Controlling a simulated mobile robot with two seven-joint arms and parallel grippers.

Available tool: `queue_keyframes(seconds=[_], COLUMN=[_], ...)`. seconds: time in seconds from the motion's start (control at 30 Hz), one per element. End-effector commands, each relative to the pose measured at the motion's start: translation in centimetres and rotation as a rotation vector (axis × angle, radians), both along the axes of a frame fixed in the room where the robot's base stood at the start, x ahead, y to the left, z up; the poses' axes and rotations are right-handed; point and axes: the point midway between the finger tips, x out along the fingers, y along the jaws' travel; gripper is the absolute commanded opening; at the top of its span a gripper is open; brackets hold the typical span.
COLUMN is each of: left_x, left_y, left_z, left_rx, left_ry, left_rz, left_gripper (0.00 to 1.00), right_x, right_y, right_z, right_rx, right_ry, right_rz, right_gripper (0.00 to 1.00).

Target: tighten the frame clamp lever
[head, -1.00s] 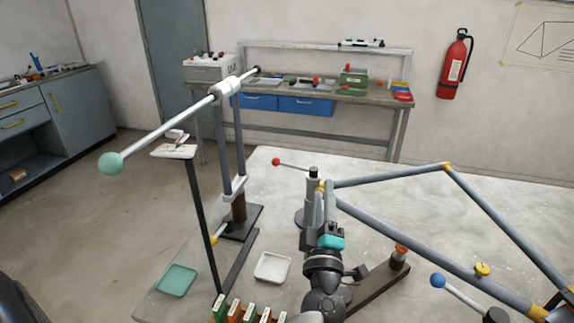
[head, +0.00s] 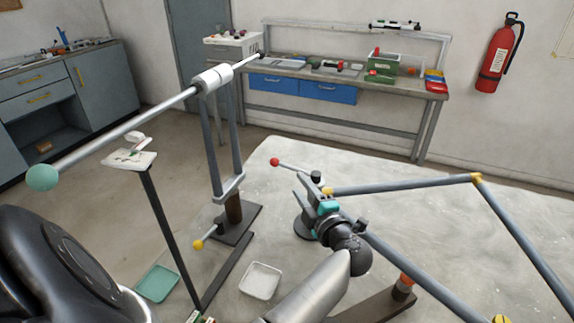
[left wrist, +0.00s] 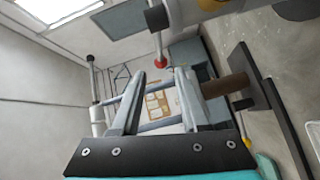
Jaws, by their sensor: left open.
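A thin lever with a red ball knob (head: 275,161) sticks out to the left from the dark-topped clamp post (head: 316,177) at the corner of the grey bicycle-type frame (head: 410,186). My left gripper (head: 298,186) is open and empty, just below this lever, with its fingers pointing left. In the left wrist view the red knob (left wrist: 160,63) appears between the open fingertips (left wrist: 160,74); I cannot tell how far beyond them it is. The gripper partly hides the post. My right gripper is out of view.
A yellow-knobbed lever (head: 197,244) sits low on the upright stand at left. A long bar with a teal ball (head: 42,178) reaches across the left. A white tray (head: 260,281) and green tray (head: 157,282) lie near the front. The table right of the frame is clear.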

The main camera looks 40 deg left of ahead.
Motion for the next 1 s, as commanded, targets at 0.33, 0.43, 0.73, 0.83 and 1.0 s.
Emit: queue_keyframes(seconds=[0.33, 0.43, 0.73, 0.83, 1.0], left_x=[3.5, 4.1, 4.9, 4.9, 4.9], left_y=[6.7, 7.9, 9.3, 9.2, 9.2], left_z=[-0.4, -0.4, -0.6, -0.5, -0.5], left_rx=[0.004, 0.003, 0.001, 0.000, 0.000], left_ry=[-0.001, -0.002, -0.002, -0.001, -0.001], left_rz=[0.001, -0.001, -0.001, -0.001, -0.001], left_gripper=[0.45, 0.45, 0.45, 0.45, 0.37], right_x=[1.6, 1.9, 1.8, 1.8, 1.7], right_y=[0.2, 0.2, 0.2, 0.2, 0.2], right_z=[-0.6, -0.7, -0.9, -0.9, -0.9], right_rx=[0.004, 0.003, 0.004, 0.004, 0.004], right_ry=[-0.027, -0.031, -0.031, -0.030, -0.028], right_rz=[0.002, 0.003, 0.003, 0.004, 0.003], right_gripper=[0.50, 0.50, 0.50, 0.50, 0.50])
